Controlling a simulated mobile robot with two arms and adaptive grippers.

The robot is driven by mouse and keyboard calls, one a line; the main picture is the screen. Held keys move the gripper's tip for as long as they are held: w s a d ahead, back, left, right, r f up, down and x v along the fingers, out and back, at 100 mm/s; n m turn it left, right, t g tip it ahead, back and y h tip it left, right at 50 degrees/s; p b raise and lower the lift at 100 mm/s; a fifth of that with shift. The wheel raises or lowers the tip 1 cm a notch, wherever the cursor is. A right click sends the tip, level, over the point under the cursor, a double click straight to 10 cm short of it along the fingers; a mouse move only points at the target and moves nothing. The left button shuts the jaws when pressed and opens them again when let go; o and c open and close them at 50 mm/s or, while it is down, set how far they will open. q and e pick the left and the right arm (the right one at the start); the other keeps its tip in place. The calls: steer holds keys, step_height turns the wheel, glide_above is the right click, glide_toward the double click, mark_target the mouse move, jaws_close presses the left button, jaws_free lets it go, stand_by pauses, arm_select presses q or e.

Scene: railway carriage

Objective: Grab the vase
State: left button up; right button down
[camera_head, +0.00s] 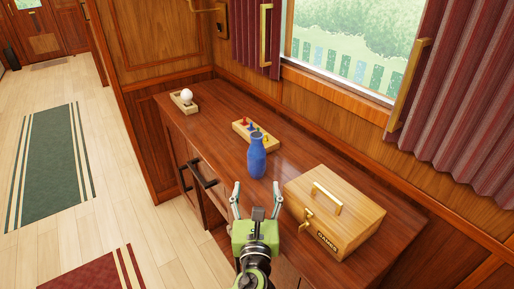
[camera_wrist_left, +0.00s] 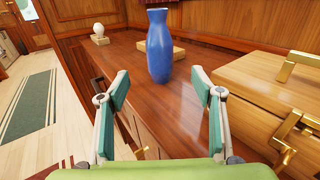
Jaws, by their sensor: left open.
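A blue vase (camera_head: 257,158) stands upright on the wooden cabinet top, near its front edge. In the left wrist view the vase (camera_wrist_left: 159,46) stands ahead of my gripper, in line with the gap between the fingers. My left gripper (camera_head: 256,190) is open and empty, a short way in front of the vase and apart from it. Its two green-padded fingers (camera_wrist_left: 160,92) are spread on either side of the gap. My right gripper does not show in either view.
A wooden box (camera_head: 335,212) with a brass handle stands close to the right of my left gripper. A peg board (camera_head: 242,130) lies behind the vase. A tray (camera_head: 178,101) with a white ball sits at the far end. A cabinet handle (camera_head: 202,174) juts out at the front.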

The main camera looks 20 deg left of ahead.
mark_target(258, 162)
arm_select(q)
steer(key=x, duration=0.4)
steer(key=shift+w+r, duration=0.25)
steer(key=shift+w, duration=0.15)
steer(key=x, duration=0.4)
steer(key=shift+p, duration=0.3)
steer(key=shift+w+a+f, duration=0.1)
steer(key=shift+w+a, duration=0.05)
steer(key=shift+w, duration=0.35)
steer(key=x, duration=0.4)
steer(key=shift+w+a+f+p, duration=0.1)
steer(key=shift+w+a+p, duration=0.2)
steer(key=shift+w, duration=0.05)
steer(key=shift+c, duration=1)
steer(key=c, duration=1.2)
steer(key=shift+c, duration=0.7)
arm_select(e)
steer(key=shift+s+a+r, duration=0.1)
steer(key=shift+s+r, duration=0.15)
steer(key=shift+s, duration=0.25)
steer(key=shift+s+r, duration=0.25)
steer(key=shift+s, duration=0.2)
